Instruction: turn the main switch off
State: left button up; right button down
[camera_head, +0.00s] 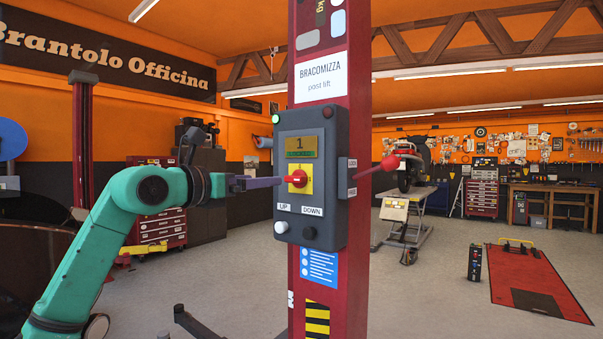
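The main switch (297,179) is a red rotary knob on a yellow plate, on the front of a grey control box (326,222). My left gripper (278,182) reaches in from the left at knob height. Its fingertips are right beside the knob's left side; I cannot tell whether they touch it. The fingers show edge-on, so their opening is hidden. A green lamp (275,118) at the box's top left is lit, and the display (302,146) shows a 1. My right gripper is not in view.
The box hangs on a dark red lift post (327,285). Below the switch are a white button (281,227) and a black button (309,233), labelled UP and DOWN. A lever with a red ball (390,163) sticks out to the right.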

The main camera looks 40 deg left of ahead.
aim_at(292, 178)
pick_arm(q)
jog(key=w+p, duration=0.8)
jog(key=w, duration=0.3)
jog(key=shift+w+a+r+p, duration=0.1)
jog(key=shift+w+p, duration=0.1)
jog(key=shift+p, duration=0.2)
jog(key=c, duration=1.4)
